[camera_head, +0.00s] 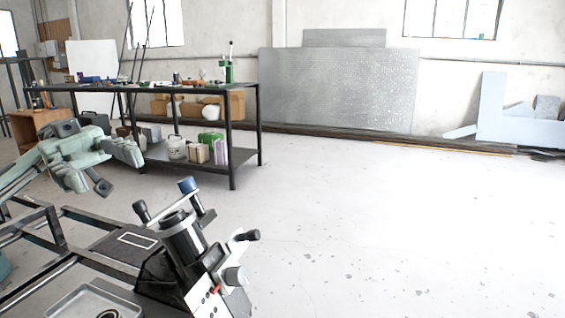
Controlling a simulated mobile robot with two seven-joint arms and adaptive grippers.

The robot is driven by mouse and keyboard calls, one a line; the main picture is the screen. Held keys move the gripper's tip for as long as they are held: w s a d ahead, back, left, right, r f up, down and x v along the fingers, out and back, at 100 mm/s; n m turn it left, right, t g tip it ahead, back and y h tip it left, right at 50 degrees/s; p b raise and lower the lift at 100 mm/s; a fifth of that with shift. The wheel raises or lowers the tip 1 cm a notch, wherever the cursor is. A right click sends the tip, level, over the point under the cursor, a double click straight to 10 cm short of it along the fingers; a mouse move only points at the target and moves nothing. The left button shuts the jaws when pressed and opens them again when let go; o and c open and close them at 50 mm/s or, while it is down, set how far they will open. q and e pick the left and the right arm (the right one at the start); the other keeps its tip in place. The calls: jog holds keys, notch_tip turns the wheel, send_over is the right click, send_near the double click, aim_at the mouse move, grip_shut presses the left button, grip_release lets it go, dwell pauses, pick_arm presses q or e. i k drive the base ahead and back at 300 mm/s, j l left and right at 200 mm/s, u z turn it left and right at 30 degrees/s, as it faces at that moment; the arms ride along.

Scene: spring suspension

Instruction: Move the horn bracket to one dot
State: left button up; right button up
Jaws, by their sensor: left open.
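A black and grey fixture (182,236) with an upright cylinder, a blue-capped knob and black handles stands in the lower middle of the head view. A white plate (204,297) with small red and dark marks is on its front. I cannot tell which part is the horn bracket, and the single dot is not clear. My left gripper (119,169) comes in from the left, above the frame and left of the fixture. It is open, with nothing visible between its fingers, and apart from the fixture. My right gripper is not in view.
A grey tray (66,300) with a dark ring lies at the bottom left. A dark panel with a white rectangle outline (137,240) is left of the fixture. A black workbench (233,150) with tools and boxes stands behind. The floor to the right is clear.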

aim_at(235, 245)
jog(key=k+j, duration=0.25)
jog(key=k, duration=0.2)
jog(key=k+j, duration=0.2)
jog(key=k, duration=0.25)
jog(key=k+j, duration=0.25)
jog(key=k, duration=0.2)
